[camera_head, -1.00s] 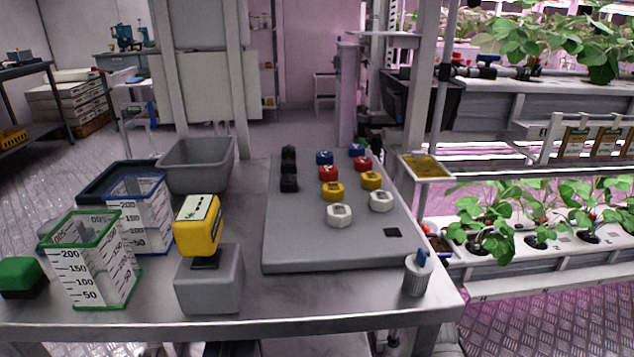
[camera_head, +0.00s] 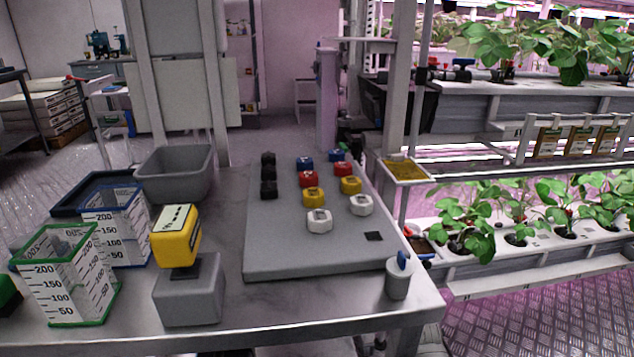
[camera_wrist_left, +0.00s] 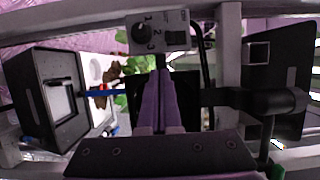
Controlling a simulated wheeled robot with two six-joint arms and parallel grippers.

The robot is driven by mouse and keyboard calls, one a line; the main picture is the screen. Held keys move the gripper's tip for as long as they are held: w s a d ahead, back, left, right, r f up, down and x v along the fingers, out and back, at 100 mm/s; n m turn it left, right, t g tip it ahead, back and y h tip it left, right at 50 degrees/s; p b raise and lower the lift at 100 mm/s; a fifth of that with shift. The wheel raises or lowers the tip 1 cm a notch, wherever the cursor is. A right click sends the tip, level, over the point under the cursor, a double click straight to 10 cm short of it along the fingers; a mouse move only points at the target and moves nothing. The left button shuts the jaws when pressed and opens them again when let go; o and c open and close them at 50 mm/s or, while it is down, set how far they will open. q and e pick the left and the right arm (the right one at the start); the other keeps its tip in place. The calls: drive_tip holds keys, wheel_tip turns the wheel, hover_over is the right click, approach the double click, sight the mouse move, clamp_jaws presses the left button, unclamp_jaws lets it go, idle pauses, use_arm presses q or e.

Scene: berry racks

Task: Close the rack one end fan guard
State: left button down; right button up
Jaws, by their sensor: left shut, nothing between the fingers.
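My left gripper (camera_wrist_left: 165,78) shows in the left wrist view with its two fingers together and nothing between them. Behind the fingers is a dark square area (camera_wrist_left: 137,92). A grey control box (camera_wrist_left: 160,33) with a knob and numbers sits just above the fingertips. A black framed box (camera_wrist_left: 58,98) is at the left, and a dark flat panel (camera_wrist_left: 290,75) at the right. I cannot tell which of these is the fan guard. In the head view the rack (camera_head: 470,98) stands at the right, with a dark part (camera_head: 405,108) at its near end. Neither gripper shows there.
A metal table (camera_head: 340,306) fills the front, with a grey board (camera_head: 270,262) of coloured knobs, a grey bin (camera_head: 175,172), clear measuring boxes (camera_head: 65,275) and a yellow device (camera_head: 177,235). Open floor lies at the right.

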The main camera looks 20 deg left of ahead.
use_arm(q)
drive_tip(key=shift+d, duration=0.15)
drive_tip(key=v, duration=0.8)
idle(0.4)
